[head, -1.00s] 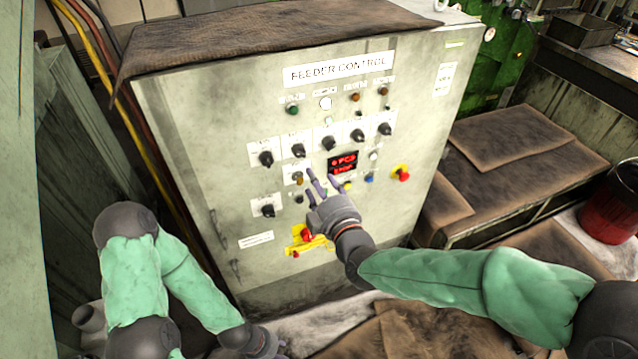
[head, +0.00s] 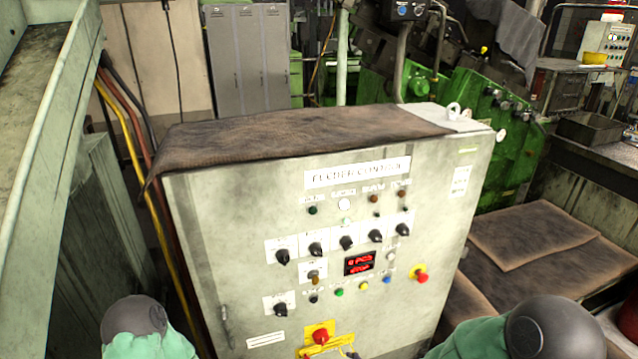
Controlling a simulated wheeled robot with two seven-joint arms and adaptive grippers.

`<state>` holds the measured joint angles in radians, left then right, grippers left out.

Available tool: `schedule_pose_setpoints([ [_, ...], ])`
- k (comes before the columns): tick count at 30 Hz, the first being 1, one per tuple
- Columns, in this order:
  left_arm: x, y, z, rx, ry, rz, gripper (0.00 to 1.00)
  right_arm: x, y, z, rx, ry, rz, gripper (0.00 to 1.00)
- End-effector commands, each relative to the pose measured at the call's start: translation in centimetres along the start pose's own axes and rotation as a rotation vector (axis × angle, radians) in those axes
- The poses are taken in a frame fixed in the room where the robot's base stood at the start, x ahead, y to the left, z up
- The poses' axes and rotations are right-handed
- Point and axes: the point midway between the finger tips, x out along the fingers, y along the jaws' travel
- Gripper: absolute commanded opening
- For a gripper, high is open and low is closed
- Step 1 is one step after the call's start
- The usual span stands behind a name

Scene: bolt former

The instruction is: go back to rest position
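The feeder control cabinet (head: 250,215) stands in front of me, with dark knobs, small coloured buttons and a red-lit display (head: 360,263). A red emergency button (head: 420,276) is at its right side, and a red switch on a yellow plate (head: 320,337) is low on its front. A part of my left arm shows at the bottom left and a part of my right arm at the bottom right. Neither gripper can be made out; both are below the picture's edge or hidden.
A brown cloth (head: 290,135) covers most of the cabinet top. Cables (head: 165,220) run down its left side by a pale metal frame (head: 50,120). Brown-covered benches (head: 530,235) stand at the right. Green machinery (head: 500,125) and grey lockers (head: 247,60) are behind.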

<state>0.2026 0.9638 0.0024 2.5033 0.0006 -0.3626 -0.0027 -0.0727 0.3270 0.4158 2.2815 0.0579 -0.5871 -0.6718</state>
Motion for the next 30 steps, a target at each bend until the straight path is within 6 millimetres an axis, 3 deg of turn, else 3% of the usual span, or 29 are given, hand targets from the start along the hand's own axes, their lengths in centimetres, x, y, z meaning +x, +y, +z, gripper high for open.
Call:
schedule_pose_setpoints([
  [1,0.0,0.0,0.0,0.000,0.000,0.000,0.38,0.7,-0.4,2.3,0.063,-0.056,-0.023,0.56],
  [7,0.0,0.0,0.0,0.000,0.000,0.000,0.38,1.9,-2.7,10.5,0.335,-0.266,-0.092,0.56],
  [15,0.0,0.0,0.0,0.000,0.000,0.000,0.38,1.4,-6.9,20.0,0.683,-0.542,-0.138,0.56],
  [21,0.0,0.0,0.0,0.000,0.000,0.000,0.38,0.6,-9.0,23.4,0.824,-0.658,-0.143,0.56],
  [30,0.0,0.0,0.0,0.000,0.000,0.000,0.38,0.4,-9.4,24.0,0.850,-0.679,-0.143,0.56],
])
